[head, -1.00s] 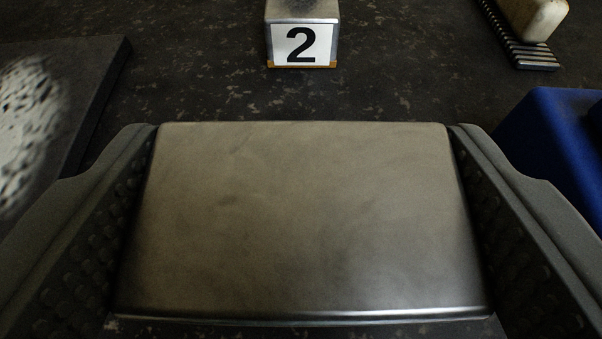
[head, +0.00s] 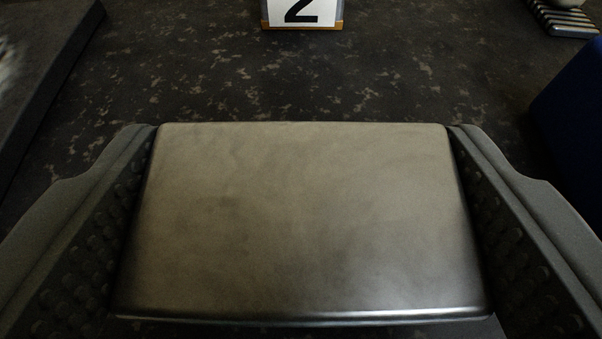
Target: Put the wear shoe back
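A flat, brushed grey metal block (head: 305,215) with rounded edges fills the middle of the head view. It looks like the wear shoe. My gripper (head: 303,135) is shut on it, with one dark, studded finger against its left side and the other against its right side. The block sits level between the fingers. Its underside is hidden, and I cannot tell how high it is above the dark surface.
A block with a white "2" label (head: 302,12) stands ahead at the top centre, partly cut off. A dark slab (head: 60,70) lies at left. A dark blue object (head: 575,110) and a ribbed strip (head: 562,18) are at right. The speckled surface (head: 300,85) ahead is clear.

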